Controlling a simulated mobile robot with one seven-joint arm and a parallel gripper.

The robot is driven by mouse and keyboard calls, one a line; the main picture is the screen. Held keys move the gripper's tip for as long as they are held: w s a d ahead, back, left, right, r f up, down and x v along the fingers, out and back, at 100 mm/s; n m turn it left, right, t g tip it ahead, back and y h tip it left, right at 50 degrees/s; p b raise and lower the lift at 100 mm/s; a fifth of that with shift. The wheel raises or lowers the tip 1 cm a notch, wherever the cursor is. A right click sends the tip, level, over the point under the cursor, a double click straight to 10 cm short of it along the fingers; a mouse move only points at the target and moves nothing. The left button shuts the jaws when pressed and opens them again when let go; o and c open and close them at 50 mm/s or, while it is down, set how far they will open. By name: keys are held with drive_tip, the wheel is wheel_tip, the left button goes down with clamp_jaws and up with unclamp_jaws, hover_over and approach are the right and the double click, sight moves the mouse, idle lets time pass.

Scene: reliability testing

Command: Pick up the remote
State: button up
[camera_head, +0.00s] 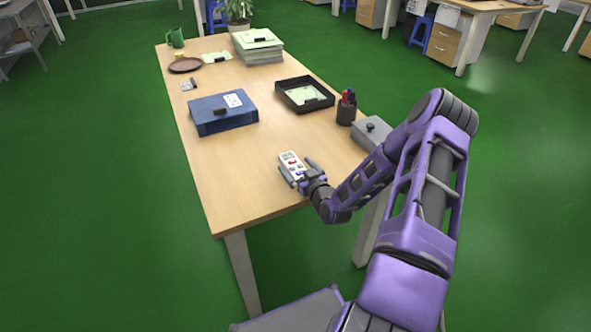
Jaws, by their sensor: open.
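The remote (291,161) is a small white device with coloured buttons. It lies near the front edge of the wooden table (225,185), in the middle of the view. My gripper (299,170) is open at the remote, with one dark finger on its left side and the other on its right. The near end of the remote is close to my gripper's palm and partly hidden by it. I cannot tell whether the fingers touch it.
A blue box (222,118), a black tray (304,103), a pen cup (346,112) and a grey lidded box (371,133) stand beyond the remote. Paper stacks (258,53), a brown plate (185,65) and a green mug (175,38) are farther back. The table's front left is clear.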

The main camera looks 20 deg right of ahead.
sight(295, 167)
drive_tip(key=shift+w, duration=0.4)
drive_tip(key=shift+c, duration=0.3)
drive_tip(key=c, duration=1.5)
wheel_tip(295, 167, up, 10)
drive_tip(key=p, duration=0.1)
drive_tip(key=s+a+r, duration=0.1)
drive_tip(key=s+a, duration=0.2)
drive_tip(key=a, duration=0.5)
drive_tip(key=s+a+r, duration=0.1)
drive_tip(key=s+a, duration=0.3)
drive_tip(key=a, duration=0.4)
drive_tip(key=shift+a+r+h+p, duration=0.2)
drive_tip(key=shift+a+h+p, duration=0.1)
drive_tip(key=shift+a+p, duration=0.15)
